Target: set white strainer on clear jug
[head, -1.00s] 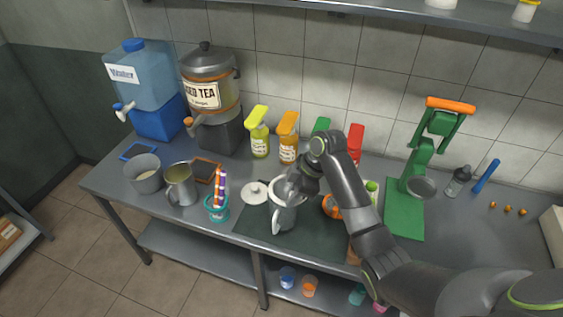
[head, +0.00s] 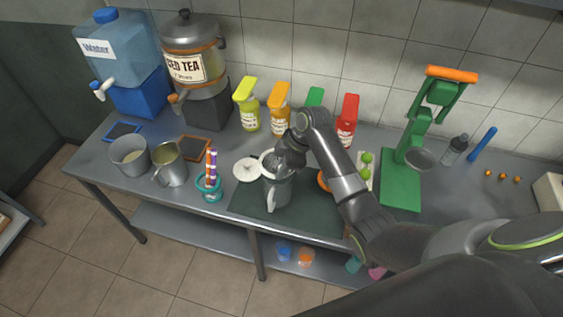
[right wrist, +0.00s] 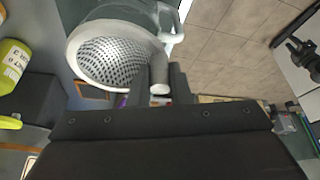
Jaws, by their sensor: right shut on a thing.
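The white strainer (right wrist: 105,55) is a round bowl with a perforated mesh and a short handle. My right gripper (right wrist: 160,85) is shut on that handle. In the head view, the strainer's white rim (head: 266,160) shows beside my right gripper (head: 286,163), at the mouth of the clear jug (head: 277,193). The jug stands upright on a dark mat. Part of its clear handle (right wrist: 172,22) shows beyond the strainer in the right wrist view. The gripper hides part of the rim, so I cannot tell whether the strainer touches the jug. A dark shape that looks like my left gripper (right wrist: 300,50) is far off.
A white lid (head: 246,169) and a teal cup with striped straws (head: 209,185) stand left of the jug. Several colored bottles (head: 280,107) stand behind. A green press (head: 402,182) is at the right. The mat's front (head: 300,218) is clear.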

